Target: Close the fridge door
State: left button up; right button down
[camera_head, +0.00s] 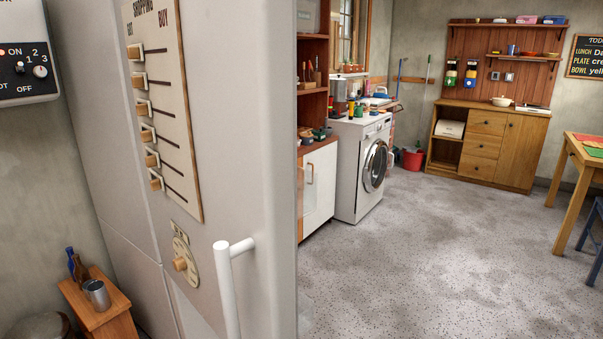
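The fridge door (235,120) is a tall pale grey panel that fills the left part of the head view, very close to me. A wooden shopping board (165,95) with several sliders and a small dial plate (184,262) are on its face. A white bar handle (228,285) stands out near the right side of the door, its lower end cut off by the frame. More pale grey fridge surface (85,130) shows left of the door, with a seam between. I cannot tell how far the door stands open. Neither gripper is in view.
A small wooden stool (105,318) with a metal cup (97,295) stands at the lower left. A white washing machine (362,170) and counter are beyond the door. A wooden table (570,165) is at the right. The speckled floor (430,260) is clear between.

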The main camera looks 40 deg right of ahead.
aim_at(221, 92)
jog(key=z, duration=0.7)
jog(key=i, duration=0.5)
jog(key=z, duration=1.7)
jog(key=k, duration=0.1)
